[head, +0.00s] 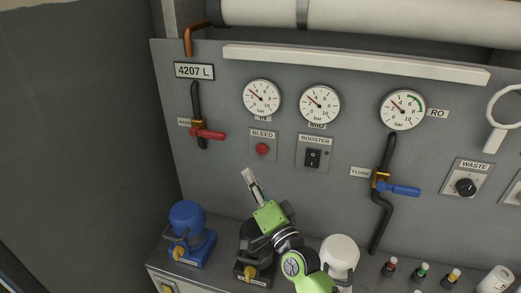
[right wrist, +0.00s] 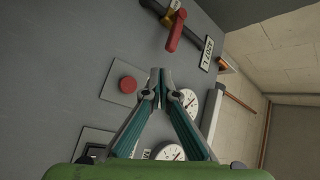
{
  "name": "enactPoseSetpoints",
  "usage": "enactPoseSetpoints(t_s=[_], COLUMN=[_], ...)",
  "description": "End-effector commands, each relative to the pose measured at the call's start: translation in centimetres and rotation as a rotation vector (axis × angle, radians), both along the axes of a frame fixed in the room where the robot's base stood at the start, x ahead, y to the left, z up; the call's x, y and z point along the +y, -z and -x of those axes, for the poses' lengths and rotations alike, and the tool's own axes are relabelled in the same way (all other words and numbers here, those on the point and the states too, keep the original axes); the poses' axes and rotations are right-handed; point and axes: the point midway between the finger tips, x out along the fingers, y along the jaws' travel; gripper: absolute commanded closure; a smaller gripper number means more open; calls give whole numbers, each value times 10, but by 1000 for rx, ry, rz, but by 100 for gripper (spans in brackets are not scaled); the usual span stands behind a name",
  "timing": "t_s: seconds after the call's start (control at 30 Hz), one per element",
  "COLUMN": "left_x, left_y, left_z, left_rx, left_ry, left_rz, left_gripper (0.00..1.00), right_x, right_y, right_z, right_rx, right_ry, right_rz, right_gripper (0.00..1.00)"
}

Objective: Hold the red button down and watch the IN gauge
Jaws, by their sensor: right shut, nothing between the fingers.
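The red button (head: 262,150) sits on a small plate labelled BLEED on the grey panel, and it also shows in the right wrist view (right wrist: 128,84). The IN gauge (head: 262,97) is the left round dial above it; its needle points to the upper left, and its label is small and hard to read. My right gripper (head: 248,173) is shut and empty, below and slightly left of the button in the head view. In the right wrist view its fingertips (right wrist: 161,76) meet beside the button, apart from it in the picture. My left gripper is not in view.
A second gauge (head: 320,104) and the BOOSTER switch (head: 313,158) are to the right. A red-handled valve (head: 207,133) is left of the button. A blue pump (head: 187,233) and a white canister (head: 340,257) stand on the ledge below.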

Motion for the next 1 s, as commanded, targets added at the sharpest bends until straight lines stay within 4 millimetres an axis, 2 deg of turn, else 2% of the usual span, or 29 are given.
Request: enactPoseSetpoints(t_s=[0.27, 0.8, 1.0], left_x=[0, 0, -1], left_y=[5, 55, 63], left_z=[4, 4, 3], left_rx=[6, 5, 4], left_ry=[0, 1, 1], left_rz=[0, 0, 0], left_gripper=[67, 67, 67], right_x=[-2, -23, -27], right_y=[2, 5, 2], right_z=[-5, -70, -82], right_rx=[-1, -2, 0], right_ry=[1, 1, 0], right_rz=[3, 3, 2], right_gripper=[100, 100, 100])
